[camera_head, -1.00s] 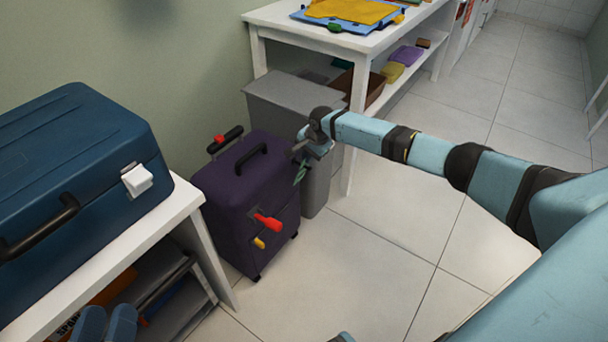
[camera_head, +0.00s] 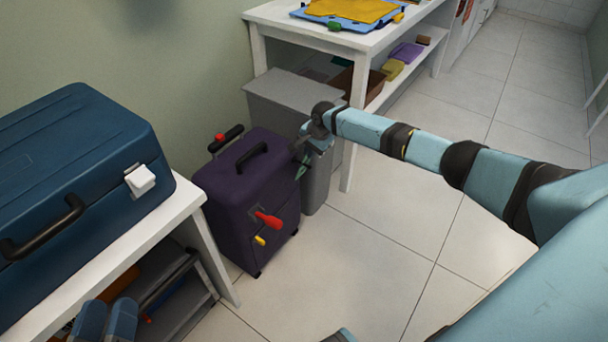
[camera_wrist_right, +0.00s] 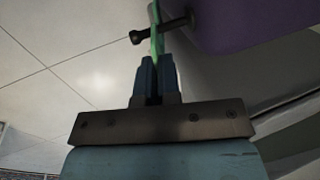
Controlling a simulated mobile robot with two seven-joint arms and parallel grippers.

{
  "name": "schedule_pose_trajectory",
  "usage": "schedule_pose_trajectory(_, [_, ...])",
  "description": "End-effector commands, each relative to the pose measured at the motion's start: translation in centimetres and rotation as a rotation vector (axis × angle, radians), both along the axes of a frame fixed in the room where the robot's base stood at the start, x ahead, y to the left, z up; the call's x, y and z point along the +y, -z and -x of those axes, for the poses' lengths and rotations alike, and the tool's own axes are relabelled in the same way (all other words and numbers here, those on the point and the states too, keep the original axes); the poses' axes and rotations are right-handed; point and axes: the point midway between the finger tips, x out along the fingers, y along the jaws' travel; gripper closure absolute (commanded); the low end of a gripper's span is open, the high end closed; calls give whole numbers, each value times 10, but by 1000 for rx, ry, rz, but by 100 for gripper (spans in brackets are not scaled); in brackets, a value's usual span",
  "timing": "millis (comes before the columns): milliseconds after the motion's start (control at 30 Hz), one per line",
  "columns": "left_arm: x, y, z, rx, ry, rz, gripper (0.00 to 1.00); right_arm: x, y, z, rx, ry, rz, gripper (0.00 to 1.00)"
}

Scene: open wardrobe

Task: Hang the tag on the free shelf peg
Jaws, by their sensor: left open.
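My right gripper (camera_head: 306,150) is beside the right side of the purple suitcase (camera_head: 240,190). In the right wrist view its fingers (camera_wrist_right: 156,68) are shut on a thin green tag (camera_wrist_right: 154,42). The tag also shows in the head view (camera_head: 301,170). A short black peg (camera_wrist_right: 178,24) by the purple surface crosses the tag just beyond the fingertips. I cannot tell whether the peg passes through the tag or only beside it. My left gripper (camera_head: 105,318) is open and empty at the lower left, by the white stand.
The suitcase front carries a red piece (camera_head: 268,220) and a yellow piece (camera_head: 259,241). A grey bin (camera_head: 316,185) stands close behind my right gripper. A blue case (camera_head: 75,170) sits on the white stand (camera_head: 150,235). The floor (camera_head: 370,250) at centre right is clear.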

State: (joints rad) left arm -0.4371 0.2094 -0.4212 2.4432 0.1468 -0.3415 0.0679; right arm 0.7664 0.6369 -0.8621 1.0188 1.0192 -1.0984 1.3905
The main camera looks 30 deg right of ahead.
Motion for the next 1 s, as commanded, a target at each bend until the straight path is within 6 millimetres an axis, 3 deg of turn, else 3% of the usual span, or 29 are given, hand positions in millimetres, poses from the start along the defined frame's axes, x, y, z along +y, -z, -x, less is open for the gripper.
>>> schedule_pose_trajectory(567, [5,-14,3,-126,-43,62,57,0,-1,1,1,0,0,100])
schedule_pose_trajectory(1000, [11,7,0,-29,-67,-9,57,-4,-1,11,1,-1,1,100])
